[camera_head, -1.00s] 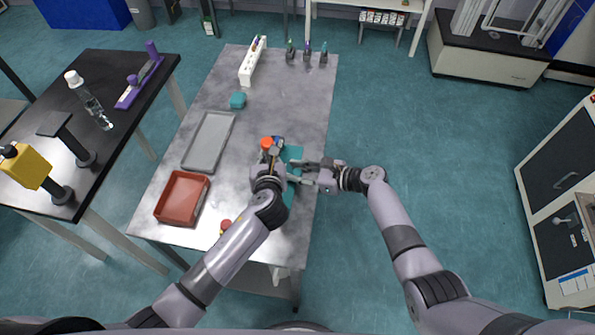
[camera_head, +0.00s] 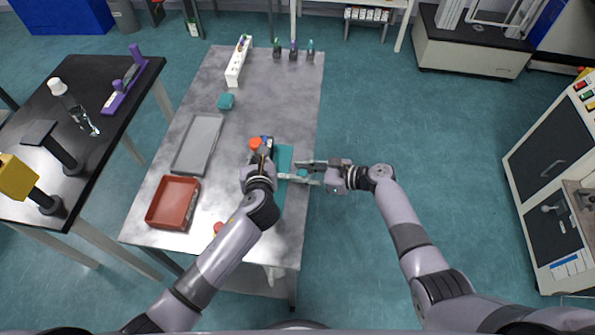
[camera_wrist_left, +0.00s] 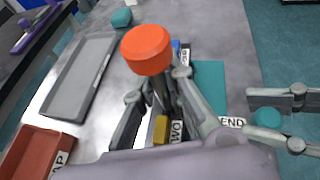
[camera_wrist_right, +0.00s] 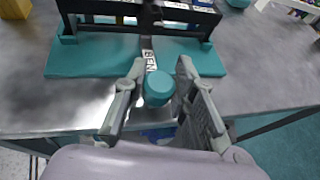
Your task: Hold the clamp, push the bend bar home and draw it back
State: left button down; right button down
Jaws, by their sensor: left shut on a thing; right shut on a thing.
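The bending fixture stands on a teal base plate (camera_head: 284,158) near the table's right edge. My left gripper (camera_head: 262,158) is shut on the clamp, below its orange knob (camera_wrist_left: 146,50). The knob stands up between the fingers in the left wrist view; the grip itself is partly hidden. The bend bar (camera_wrist_right: 149,60), a dark bar with a white label, sticks out of the black frame (camera_wrist_right: 100,14) toward my right gripper (camera_wrist_right: 158,95). That gripper is shut on the bar's round teal end knob (camera_wrist_right: 158,87), which lies beyond the plate's edge.
A red tray (camera_head: 150,215) and a grey tray (camera_head: 176,170) lie on the table to the left. A teal block (camera_head: 226,101), a white rack (camera_head: 238,60) and several small bottles (camera_head: 293,50) stand at the back. Open floor lies right of the table.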

pick_arm(q)
jog(key=shift+a+f, duration=0.1)
pick_arm(e)
jog(key=c, duration=1.8)
grip_release()
jog(key=shift+d+f, duration=0.1)
jog(key=shift+d, duration=0.1)
pick_arm(q)
jog(key=shift+s+d, duration=0.1)
jog(key=shift+d, duration=0.15)
pick_arm(e)
jog(key=o, duration=0.5)
jog(key=shift+s+d, duration=0.1)
jog(key=shift+d, duration=0.05)
jog(key=shift+c, duration=0.2)
jog(key=shift+o, duration=0.2)
jog(key=v, duration=1.2)
jog(key=shift+r, duration=0.2)
pick_arm(q)
jog(key=shift+a, duration=0.1)
